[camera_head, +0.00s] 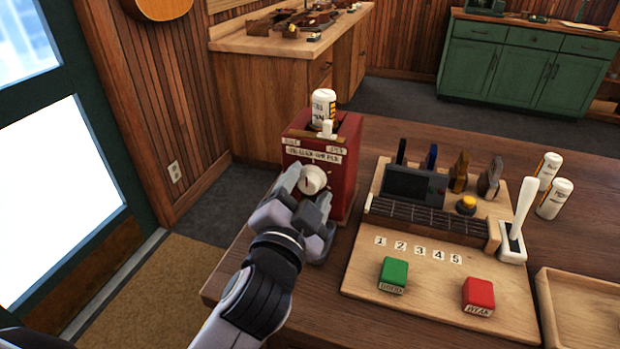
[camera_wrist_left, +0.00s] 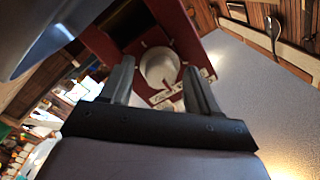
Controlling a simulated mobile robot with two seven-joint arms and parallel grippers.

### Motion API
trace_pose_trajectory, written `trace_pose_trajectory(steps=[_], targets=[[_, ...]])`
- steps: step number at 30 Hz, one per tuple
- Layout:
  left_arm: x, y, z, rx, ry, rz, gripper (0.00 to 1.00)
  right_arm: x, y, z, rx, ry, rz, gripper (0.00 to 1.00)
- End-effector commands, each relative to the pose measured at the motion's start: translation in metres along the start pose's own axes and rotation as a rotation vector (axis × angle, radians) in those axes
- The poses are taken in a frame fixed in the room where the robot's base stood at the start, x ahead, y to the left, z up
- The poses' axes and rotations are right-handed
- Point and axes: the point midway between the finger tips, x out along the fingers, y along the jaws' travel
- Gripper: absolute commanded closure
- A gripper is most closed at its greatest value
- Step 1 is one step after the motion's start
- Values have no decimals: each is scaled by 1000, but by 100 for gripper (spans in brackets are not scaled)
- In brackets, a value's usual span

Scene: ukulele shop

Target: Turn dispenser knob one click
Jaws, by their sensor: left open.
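The dispenser (camera_head: 340,190) is a red box with a wooden top and paper labels, standing at the left end of the wooden table. Its round cream knob (camera_head: 313,179) is on the front face. A white bottle (camera_head: 323,106) stands on top of the dispenser. My left gripper (camera_head: 303,187) is at the front of the dispenser, open, its fingers pointing at the knob. In the left wrist view the knob (camera_wrist_left: 159,68) shows between and beyond the two open fingertips; whether they touch it I cannot tell. My right gripper is out of view.
Right of the dispenser is a wooden board (camera_head: 420,290) with a fretboard piece, a green button (camera_head: 393,274), a red button (camera_head: 478,296) and a white lever (camera_head: 519,215). White bottles (camera_head: 553,198) stand behind the lever. A wooden tray (camera_head: 585,310) lies at lower right.

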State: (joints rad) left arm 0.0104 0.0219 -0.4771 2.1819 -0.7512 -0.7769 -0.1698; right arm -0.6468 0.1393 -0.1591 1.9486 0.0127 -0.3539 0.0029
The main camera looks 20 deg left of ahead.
Motion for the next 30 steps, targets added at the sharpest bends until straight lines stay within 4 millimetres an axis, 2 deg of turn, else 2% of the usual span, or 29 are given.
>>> trace_pose_trajectory(steps=[10, 11, 12, 14, 15, 17, 18, 30], targets=[[-2, 1, -1, 0, -1, 0, 39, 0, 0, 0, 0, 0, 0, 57], [-2, 1, -1, 0, -1, 0, 45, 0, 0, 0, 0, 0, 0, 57], [-2, 1, -1, 0, -1, 0, 58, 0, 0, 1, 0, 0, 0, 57], [-2, 0, -1, 0, -1, 0, 78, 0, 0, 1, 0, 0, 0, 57], [-2, 0, 0, 0, -1, 0, 84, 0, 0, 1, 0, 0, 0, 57], [-2, 0, 0, 0, -1, -1, 86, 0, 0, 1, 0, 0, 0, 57], [-2, 0, -1, 0, -1, -1, 92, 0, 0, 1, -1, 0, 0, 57], [-1, -2, -1, 28, 1, -7, 93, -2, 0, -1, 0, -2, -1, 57]])
